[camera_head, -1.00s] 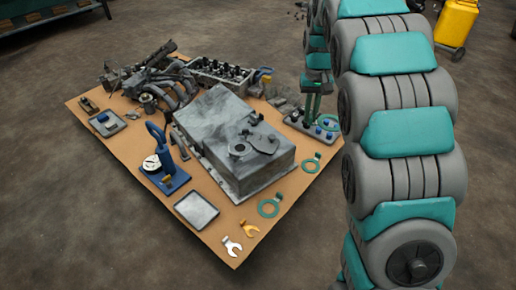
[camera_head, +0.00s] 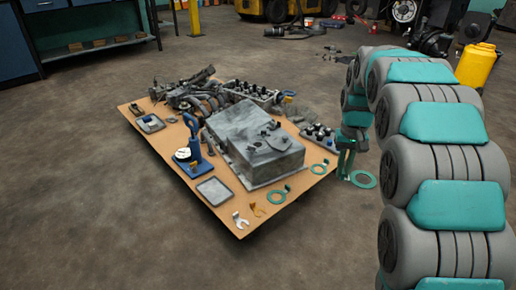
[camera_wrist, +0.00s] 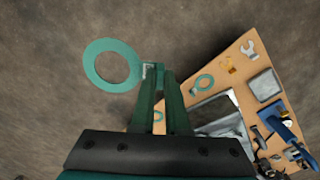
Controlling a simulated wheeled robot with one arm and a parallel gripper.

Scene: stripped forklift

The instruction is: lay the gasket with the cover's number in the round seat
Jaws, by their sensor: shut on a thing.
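My gripper (camera_head: 346,161) is off the right edge of the board, shut on the tab of a teal ring gasket (camera_head: 364,187). In the wrist view the held gasket (camera_wrist: 89,66) sticks out left of the fingertips (camera_wrist: 158,76), over bare floor. The grey metal housing (camera_head: 236,130) stands mid-board, with a round raised feature (camera_head: 258,147) on its top, perhaps the seat. Two more teal gaskets lie on the board, one at the front (camera_head: 270,199) and one at the right edge (camera_head: 319,173). No numbers are readable.
The tan board (camera_head: 215,215) also holds a blue gauge stand (camera_head: 194,145), a grey tray (camera_head: 214,190), a white wrench (camera_head: 240,218), a yellow wrench (camera_head: 257,210) and a knobbed plate (camera_head: 320,137). Engine parts (camera_head: 190,92) crowd the back.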

